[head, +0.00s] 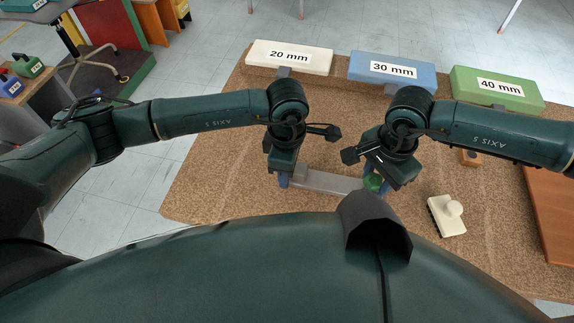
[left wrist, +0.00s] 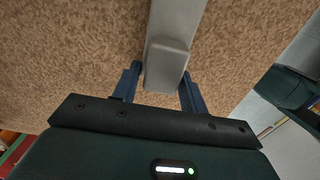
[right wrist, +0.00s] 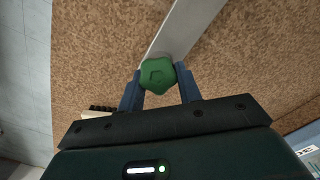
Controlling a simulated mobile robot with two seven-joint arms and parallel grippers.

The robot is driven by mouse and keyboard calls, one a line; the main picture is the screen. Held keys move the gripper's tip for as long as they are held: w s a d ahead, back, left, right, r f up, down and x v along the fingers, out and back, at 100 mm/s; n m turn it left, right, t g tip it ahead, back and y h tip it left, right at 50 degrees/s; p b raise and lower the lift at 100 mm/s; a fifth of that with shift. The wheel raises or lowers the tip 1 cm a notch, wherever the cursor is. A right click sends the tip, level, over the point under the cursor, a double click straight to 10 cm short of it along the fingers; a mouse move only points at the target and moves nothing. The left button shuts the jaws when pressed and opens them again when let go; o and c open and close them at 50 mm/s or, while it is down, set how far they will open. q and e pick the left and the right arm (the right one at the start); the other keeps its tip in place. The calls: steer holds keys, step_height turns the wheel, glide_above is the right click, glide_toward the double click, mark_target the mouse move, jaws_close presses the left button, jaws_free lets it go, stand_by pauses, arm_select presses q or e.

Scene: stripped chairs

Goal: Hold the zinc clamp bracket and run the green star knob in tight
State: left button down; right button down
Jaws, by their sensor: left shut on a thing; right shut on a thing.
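The zinc clamp bracket (head: 328,182) is a pale grey bar lying across the near part of the brown table, between my two grippers. In the left wrist view the bracket (left wrist: 167,60) ends in a raised block between the blue fingers of my left gripper (left wrist: 160,82), which is shut on it. The green star knob (head: 373,182) is at the bracket's right end. In the right wrist view the knob (right wrist: 157,76) sits between the fingers of my right gripper (right wrist: 159,88), which is shut on it. The knob's thread is hidden.
White 20 mm (head: 289,57), blue 30 mm (head: 392,71) and green 40 mm (head: 497,87) blocks stand along the table's far edge. A cream knobbed brush (head: 447,215) lies right of my right gripper. A brown board (head: 551,205) is at the right. The table's left part is clear.

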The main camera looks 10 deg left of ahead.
stand_by(0.3)
steer(key=m, duration=0.6)
steer(key=shift+a, duration=0.1)
steer(key=m, duration=0.6)
steer(key=c, duration=0.9)
jaws_free()
steer(key=shift+r, duration=1.2)
